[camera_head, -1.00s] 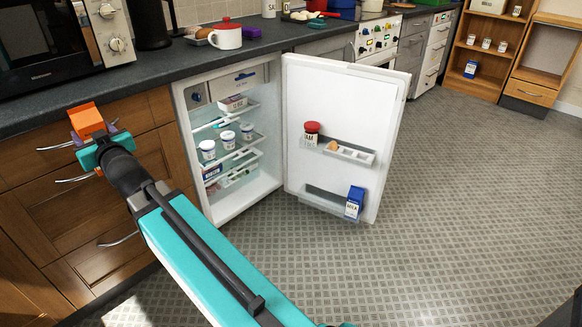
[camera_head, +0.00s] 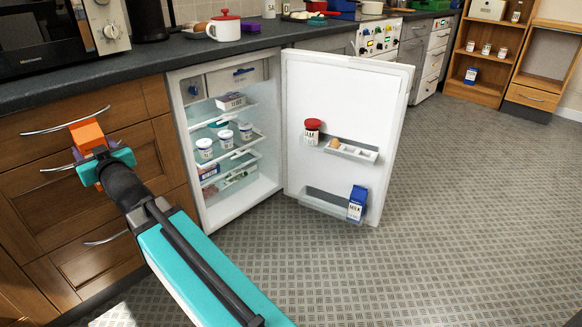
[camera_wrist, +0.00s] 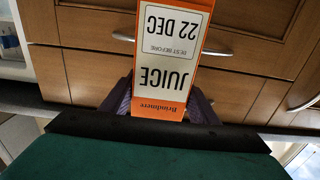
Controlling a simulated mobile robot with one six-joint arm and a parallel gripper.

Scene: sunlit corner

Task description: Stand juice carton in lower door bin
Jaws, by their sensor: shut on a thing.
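The orange and white juice carton (camera_head: 87,134) is held in my gripper (camera_head: 90,154) in front of the wooden drawers, left of the open fridge. In the wrist view the carton (camera_wrist: 175,55) shows its label upside down, between the two purple fingers of my gripper (camera_wrist: 158,100). The lower door bin (camera_head: 325,202) is on the inside of the open fridge door (camera_head: 345,100). A blue milk carton (camera_head: 357,203) stands at its right end. The left part of the bin looks empty.
The upper door bin (camera_head: 352,151) holds a red-lidded jar (camera_head: 312,132) and an egg (camera_head: 335,143). Fridge shelves (camera_head: 235,146) hold several tubs and packs. Drawer handles (camera_head: 66,122) stick out near my gripper. The floor (camera_head: 450,200) before the door is clear.

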